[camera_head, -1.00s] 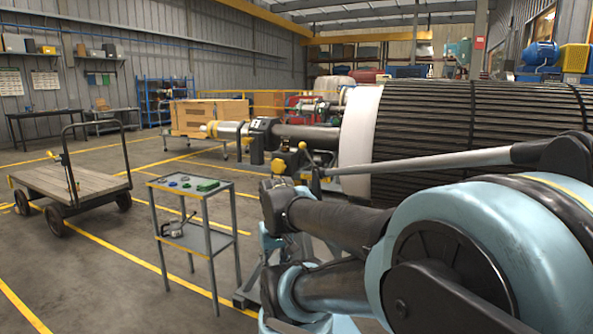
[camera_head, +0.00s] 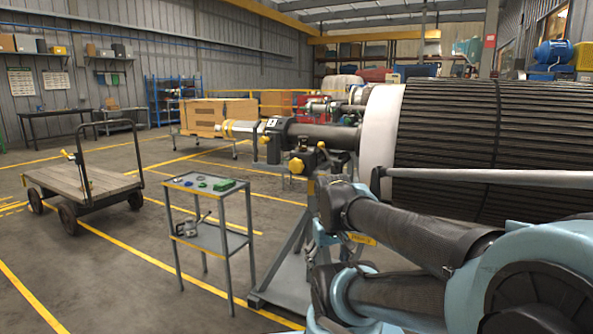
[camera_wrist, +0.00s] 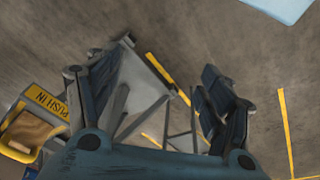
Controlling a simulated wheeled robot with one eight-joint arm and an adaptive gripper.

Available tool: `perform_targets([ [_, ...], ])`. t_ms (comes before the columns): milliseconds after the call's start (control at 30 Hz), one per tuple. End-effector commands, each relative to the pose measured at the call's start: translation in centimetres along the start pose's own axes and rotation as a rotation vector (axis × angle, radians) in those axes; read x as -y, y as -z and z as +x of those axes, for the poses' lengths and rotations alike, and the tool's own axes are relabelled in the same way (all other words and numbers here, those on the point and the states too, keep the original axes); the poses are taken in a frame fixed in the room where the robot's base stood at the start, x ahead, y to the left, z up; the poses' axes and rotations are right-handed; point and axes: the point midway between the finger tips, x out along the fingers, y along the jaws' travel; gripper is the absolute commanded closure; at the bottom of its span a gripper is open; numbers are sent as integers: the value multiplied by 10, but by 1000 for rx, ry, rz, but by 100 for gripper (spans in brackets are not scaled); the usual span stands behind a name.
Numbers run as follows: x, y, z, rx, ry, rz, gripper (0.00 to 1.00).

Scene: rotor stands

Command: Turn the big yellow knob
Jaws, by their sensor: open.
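Two yellow knobs show on the rotor stand in the head view. The larger-looking yellow knob (camera_head: 296,165) is on the left of the dark clamp block, and a smaller yellow knob (camera_head: 321,145) sits above and to its right. My arm reaches up in front of the stand, below and right of the knobs; the fingers cannot be made out there. In the wrist view my gripper (camera_wrist: 160,80) is open, its dark fingers spread apart with nothing between them. No yellow knob can be made out in the wrist view.
A small tool table (camera_head: 212,240) stands left of the stand, with a flat cart (camera_head: 95,178) beyond it. The large ribbed rotor (camera_head: 480,140) fills the right. Floor between table and cart is clear. The wrist view shows a yellow "PUSH IN" label (camera_wrist: 46,103) at left.

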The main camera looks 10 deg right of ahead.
Motion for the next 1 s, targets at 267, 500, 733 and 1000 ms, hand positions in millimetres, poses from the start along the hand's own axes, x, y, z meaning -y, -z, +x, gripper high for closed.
perform_targets([
  [267,-32,58,-12,-5,-194,-354,21],
  [500,-56,120,-22,22,-391,-696,21],
  [733,-67,186,-31,80,-587,-1016,21],
  [1000,-59,264,-40,190,-826,-1372,21],
])
